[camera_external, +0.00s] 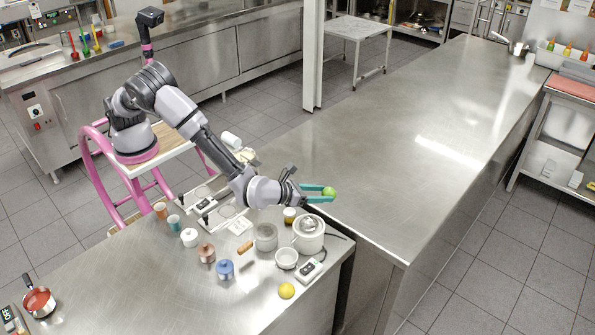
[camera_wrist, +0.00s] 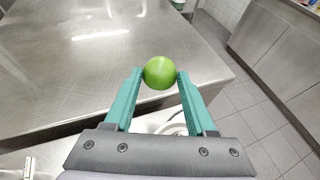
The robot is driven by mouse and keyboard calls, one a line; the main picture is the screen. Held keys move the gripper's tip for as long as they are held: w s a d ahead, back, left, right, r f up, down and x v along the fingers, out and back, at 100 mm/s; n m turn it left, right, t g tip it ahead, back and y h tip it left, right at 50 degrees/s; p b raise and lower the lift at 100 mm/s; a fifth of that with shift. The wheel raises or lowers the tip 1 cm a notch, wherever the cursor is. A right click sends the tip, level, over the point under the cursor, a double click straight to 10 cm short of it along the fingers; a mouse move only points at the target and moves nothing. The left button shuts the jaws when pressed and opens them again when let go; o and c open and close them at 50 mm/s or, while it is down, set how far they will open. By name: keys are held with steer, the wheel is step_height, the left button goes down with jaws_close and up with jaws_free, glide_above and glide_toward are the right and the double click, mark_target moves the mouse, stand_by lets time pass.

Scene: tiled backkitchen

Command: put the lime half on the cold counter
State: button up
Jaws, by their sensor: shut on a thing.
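The lime half (camera_wrist: 160,72) is round and green in the wrist view. It sits between the tips of my gripper's teal fingers (camera_wrist: 159,80). In the external view my gripper (camera_external: 325,191) is shut on the lime half (camera_external: 329,192) and holds it in the air near the left edge of a long steel counter (camera_external: 400,150), above the gap side by the cooker pots. The long steel counter also fills the upper left of the wrist view (camera_wrist: 60,70). I cannot tell from its label which surface is the cold counter.
A nearer steel counter (camera_external: 130,285) carries a white pot (camera_external: 309,240), a small white bowl (camera_external: 287,259), a yellow lemon (camera_external: 286,291), a blue pot (camera_external: 224,270) and several jars. The long counter's near half is bare. A tap (camera_external: 518,47) stands at its far end.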

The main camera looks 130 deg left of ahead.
steer(key=s+a+r+n+g+y, duration=0.1)
steer(key=s+a+n+g, duration=0.1)
steer(key=s+a, duration=0.45)
steer(key=s+a+n+g, duration=0.2)
steer(key=s+a+g, duration=0.1)
steer(key=a, duration=0.7)
steer(key=shift+a+f, duration=0.1)
steer(key=shift+f, duration=7.25)
steer(key=shift+f, duration=0.15)
steer(key=o, duration=1.3)
steer(key=shift+o, duration=0.2)
steer(key=shift+w+r, duration=0.1)
steer(key=shift+r, duration=0.1)
steer(key=v, duration=1.2)
